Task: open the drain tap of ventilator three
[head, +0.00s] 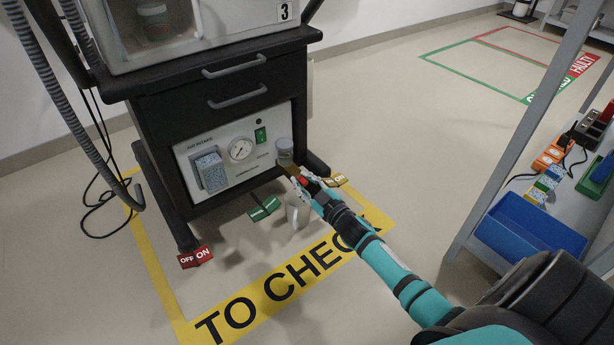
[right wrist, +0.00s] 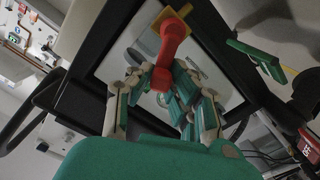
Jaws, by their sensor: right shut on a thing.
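Ventilator three (head: 220,115) is a black drawer cart with a white front panel and a "3" label at its top right. A clear bowl (head: 285,152) sits at the panel's right side. My right gripper (head: 303,182) is just below and right of it, shut on a small red tap handle. In the right wrist view the red tap handle (right wrist: 173,30) shows between the fingers of my gripper (right wrist: 163,78), against a yellow-brass part (right wrist: 158,22). The fingers hide part of the handle, and I cannot tell its exact angle. My left gripper is not in view.
A pale cup (head: 297,212) stands on the floor under the gripper. Red (head: 196,257), green (head: 263,209) and yellow (head: 335,180) pedals are near the cart's foot. A hose (head: 95,130) hangs left. A shelf with a blue bin (head: 530,228) stands right.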

